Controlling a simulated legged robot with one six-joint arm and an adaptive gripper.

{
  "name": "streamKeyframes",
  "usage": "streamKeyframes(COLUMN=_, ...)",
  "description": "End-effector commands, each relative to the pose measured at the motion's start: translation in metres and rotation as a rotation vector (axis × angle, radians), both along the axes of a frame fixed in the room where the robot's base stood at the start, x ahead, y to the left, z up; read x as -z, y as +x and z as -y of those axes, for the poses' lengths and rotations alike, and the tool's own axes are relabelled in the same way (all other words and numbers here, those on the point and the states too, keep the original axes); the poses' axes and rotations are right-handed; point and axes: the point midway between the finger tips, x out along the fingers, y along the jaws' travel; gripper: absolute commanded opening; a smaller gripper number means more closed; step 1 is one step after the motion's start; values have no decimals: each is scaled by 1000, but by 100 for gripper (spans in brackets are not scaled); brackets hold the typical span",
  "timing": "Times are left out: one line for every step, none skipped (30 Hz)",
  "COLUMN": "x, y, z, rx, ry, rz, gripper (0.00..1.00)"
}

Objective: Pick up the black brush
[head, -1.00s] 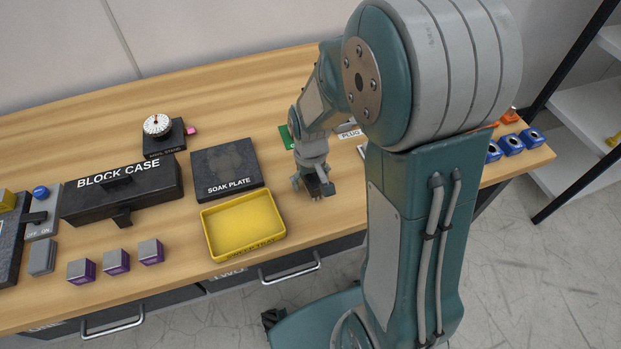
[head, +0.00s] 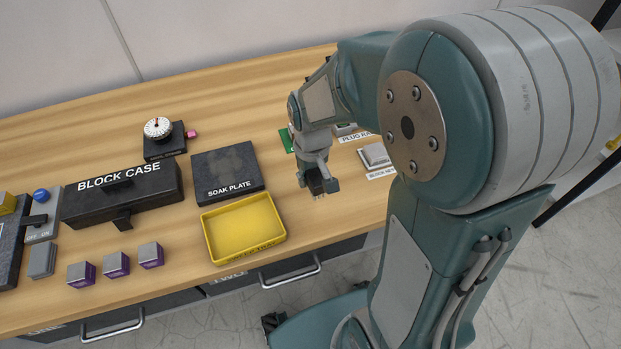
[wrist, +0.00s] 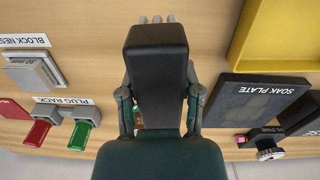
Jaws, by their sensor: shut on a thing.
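The black brush (wrist: 157,75) fills the middle of the wrist view, its dark block toward me and grey bristle tufts showing past its far end. My gripper (wrist: 160,108) is shut on it, with one finger along each side. In the head view the brush (head: 315,182) is a small dark block at the tip of my gripper (head: 318,176), with pale bristles pointing down. It is over the wood bench, to the right of the yellow tray. The gap between bristles and bench is hard to judge.
The yellow tray (head: 207,243) and black soak plate (head: 226,165) lie left of my gripper. The block nest (head: 376,155) is to its right. Red (wrist: 38,133) and green (wrist: 80,134) plugs sit in the plug rack. Bench in front of my gripper is clear.

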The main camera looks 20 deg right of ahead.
Motion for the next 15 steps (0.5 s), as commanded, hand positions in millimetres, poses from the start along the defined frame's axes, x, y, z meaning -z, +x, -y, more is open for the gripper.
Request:
streamKeyframes(x=-11, y=-7, z=-2, rx=-1, ry=0, rz=6, gripper=0)
streamKeyframes(x=-16, y=-11, z=-3, rx=-1, ry=0, rz=6, gripper=0)
streamKeyframes(x=-23, y=-17, z=-4, rx=-2, ry=0, rz=7, gripper=0)
streamKeyframes(x=-28, y=-21, z=-5, rx=-2, ry=0, rz=7, gripper=0)
streamKeyframes(x=-33, y=-25, z=-6, rx=-2, ry=1, rz=6, gripper=0)
streamKeyframes(x=-40, y=-31, z=-7, rx=-2, ry=1, rz=6, gripper=0)
streamKeyframes(x=-43, y=-37, z=-9, rx=-2, ry=1, rz=6, gripper=0)
streamKeyframes(x=-45, y=-43, z=-11, rx=-2, ry=1, rz=5, gripper=0)
streamKeyframes(x=-48, y=-51, z=-12, rx=-2, ry=0, rz=4, gripper=0)
streamKeyframes(x=-51, y=-57, z=-13, rx=-3, ry=1, rz=5, gripper=0)
streamKeyframes(x=-53, y=-62, z=-15, rx=-3, ry=1, rz=5, gripper=0)
streamKeyframes(x=-57, y=-70, z=-17, rx=-3, ry=1, rz=5, gripper=0)
streamKeyframes(x=-59, y=-75, z=-18, rx=-3, ry=0, rz=4, gripper=0)
streamKeyframes(x=-61, y=-80, z=-19, rx=-3, ry=1, rz=5, gripper=0)
streamKeyframes(x=-64, y=-86, z=-20, rx=-3, ry=1, rz=5, gripper=0)
